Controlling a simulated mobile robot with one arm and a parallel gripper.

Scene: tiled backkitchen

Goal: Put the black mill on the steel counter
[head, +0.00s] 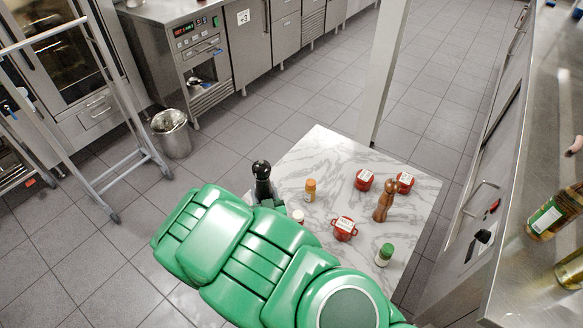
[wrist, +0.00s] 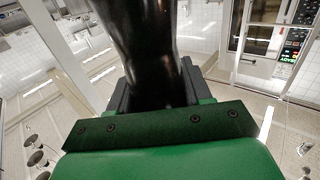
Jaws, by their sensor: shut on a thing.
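The black mill (head: 262,181) stands upright in the head view at the left edge of the marble table (head: 318,152). My gripper (head: 266,203) is shut on it, mostly hidden behind my green arm. In the wrist view the black mill (wrist: 152,55) fills the middle, between the dark fingers of my gripper (wrist: 155,90). Whether its base touches anything is hidden. A steel counter (head: 520,190) runs along the right side of the head view. Another steel counter (head: 170,10) is at the back left.
The marble table holds a brown wooden mill (head: 384,201), red pots (head: 344,228), an orange-capped jar (head: 310,190) and a green-capped jar (head: 384,254). Bottles (head: 553,213) stand on the right counter. A bin (head: 171,134) and a metal rack (head: 100,110) are at left. Tiled floor between is clear.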

